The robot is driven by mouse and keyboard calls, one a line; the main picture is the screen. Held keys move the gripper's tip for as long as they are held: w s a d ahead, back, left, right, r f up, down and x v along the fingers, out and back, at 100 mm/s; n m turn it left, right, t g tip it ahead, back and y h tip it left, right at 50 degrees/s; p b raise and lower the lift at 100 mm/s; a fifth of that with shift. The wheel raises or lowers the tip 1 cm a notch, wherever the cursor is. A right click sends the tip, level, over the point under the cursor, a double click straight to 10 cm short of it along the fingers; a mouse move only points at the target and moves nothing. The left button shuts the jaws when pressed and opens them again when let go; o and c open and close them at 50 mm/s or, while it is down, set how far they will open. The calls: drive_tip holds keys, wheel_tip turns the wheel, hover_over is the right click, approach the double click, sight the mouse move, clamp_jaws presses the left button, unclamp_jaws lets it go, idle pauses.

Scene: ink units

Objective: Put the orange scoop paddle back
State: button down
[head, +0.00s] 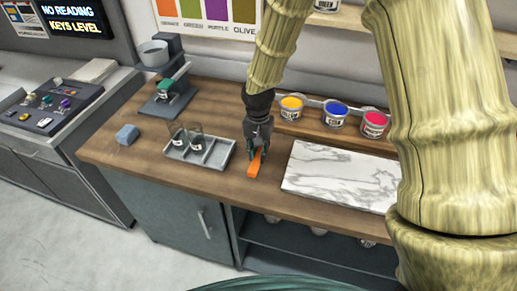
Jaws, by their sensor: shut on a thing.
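The orange scoop paddle (256,165) is at the middle of the wooden counter, between the grey tray and the marble slab. My gripper (257,152) points down and is shut on it, with the fingers around its upper part. The paddle's lower end shows below the fingers, close to the wood. I cannot tell whether it touches the counter.
The grey divided tray (217,161) holds glass jars at left. A marble slab (340,176) lies at right. Yellow (291,106), blue (334,116) and red (374,125) ink tins stand behind. A grey machine (170,84) and a blue-grey block (127,135) are further left.

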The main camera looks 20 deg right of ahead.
sight(259, 152)
drive_tip(key=shift+w+d+f, duration=0.1)
drive_tip(key=shift+w+d, duration=0.1)
drive_tip(key=shift+w, duration=0.25)
drive_tip(key=shift+w+d+f, duration=0.1)
drive_tip(key=shift+w+d, duration=0.05)
drive_tip(key=shift+w, duration=0.25)
drive_tip(key=shift+w+d+r+p, duration=0.15)
drive_tip(key=shift+w+d+p, duration=0.05)
drive_tip(key=shift+w+p, duration=0.25)
drive_tip(key=shift+s+f+p, duration=0.1)
drive_tip(key=shift+f+p, duration=0.75)
drive_tip(key=shift+f, duration=1)
drive_tip(key=c, duration=1.3)
unclamp_jaws()
drive_tip(key=shift+r, duration=0.1)
drive_tip(key=shift+r+b, duration=1.65)
drive_tip(key=shift+r, duration=4.25)
